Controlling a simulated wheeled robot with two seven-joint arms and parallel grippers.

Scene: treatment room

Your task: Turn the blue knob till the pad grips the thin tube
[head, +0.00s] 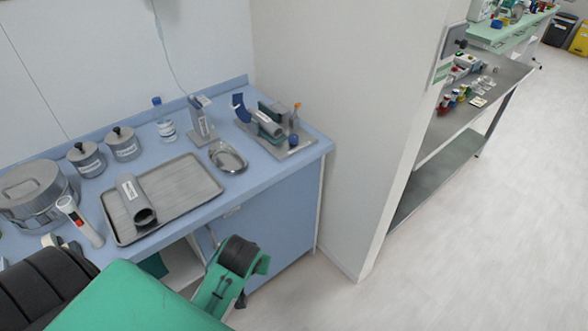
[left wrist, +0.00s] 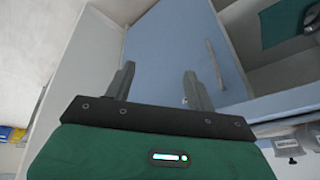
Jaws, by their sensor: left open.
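A small fixture (head: 270,121) stands at the right end of the blue counter, with a grey cylinder and dark blocks. A blue knob (head: 293,141) shows at its front right. A thin orange-tipped piece (head: 297,107) stands beside it; whether it is the thin tube I cannot tell. The pad, and any contact with a tube, is too small to make out. In the left wrist view, my left gripper (left wrist: 158,73) is open and empty, its fingers in front of a blue cabinet face, with the knob out of sight. My right gripper is not in view.
The counter (head: 235,188) also holds a metal tray (head: 187,185) with a labelled cylinder (head: 130,193), a kidney dish (head: 228,157), a labelled stand (head: 200,122), a bottle (head: 166,129) and lidded canisters (head: 124,144). A wall (head: 345,130) rises right of the counter. Floor at right is clear.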

